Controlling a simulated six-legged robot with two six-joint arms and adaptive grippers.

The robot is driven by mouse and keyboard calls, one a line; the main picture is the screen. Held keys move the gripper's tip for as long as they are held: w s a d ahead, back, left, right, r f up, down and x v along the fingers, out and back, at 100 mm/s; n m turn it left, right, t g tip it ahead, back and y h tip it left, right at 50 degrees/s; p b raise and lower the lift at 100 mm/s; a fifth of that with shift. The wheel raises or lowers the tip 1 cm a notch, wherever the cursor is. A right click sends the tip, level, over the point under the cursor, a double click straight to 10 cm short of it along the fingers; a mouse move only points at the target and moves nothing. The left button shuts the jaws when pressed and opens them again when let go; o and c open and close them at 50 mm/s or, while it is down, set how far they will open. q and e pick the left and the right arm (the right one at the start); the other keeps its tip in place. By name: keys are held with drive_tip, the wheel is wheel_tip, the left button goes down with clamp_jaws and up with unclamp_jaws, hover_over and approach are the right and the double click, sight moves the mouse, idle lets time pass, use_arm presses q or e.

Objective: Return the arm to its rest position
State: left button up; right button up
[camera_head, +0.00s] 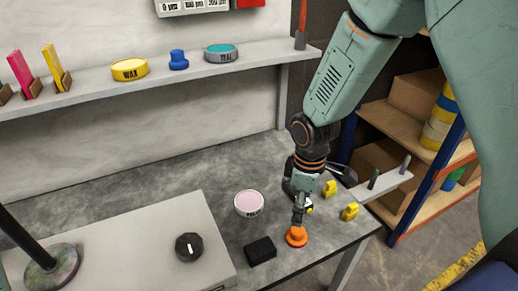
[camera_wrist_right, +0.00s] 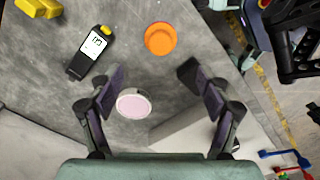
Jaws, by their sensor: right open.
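My right gripper (camera_head: 299,213) hangs from my arm over the grey workbench (camera_head: 150,170), near its right end. In the right wrist view the gripper (camera_wrist_right: 153,72) has its jaws spread wide, with nothing held between them. An orange round piece (camera_head: 297,237) stands on the bench below it; it also shows in the wrist view (camera_wrist_right: 160,38), ahead of the fingertips. A pink-topped tin (camera_head: 249,204) stands to the left of the gripper; in the wrist view the tin (camera_wrist_right: 133,104) lies below, between the fingers. My left gripper is not in view.
A black block (camera_head: 260,251), two yellow pieces (camera_head: 349,211) and a handheld gauge (camera_wrist_right: 86,55) lie on the bench. A grey box with a knob (camera_head: 189,246) is at left. A wall shelf (camera_head: 120,90) holds tins. A storage rack (camera_head: 400,196) stands at right.

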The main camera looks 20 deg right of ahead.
sight(297, 229)
wheel_tip(297, 229, down, 12)
drive_tip(key=b, duration=0.5)
wheel_tip(297, 229, up, 2)
drive_tip(key=shift+w+r+p, duration=0.1)
drive_tip(key=shift+p, duration=0.5)
drive_tip(key=shift+r, duration=0.35)
drive_tip(key=shift+f, duration=0.15)
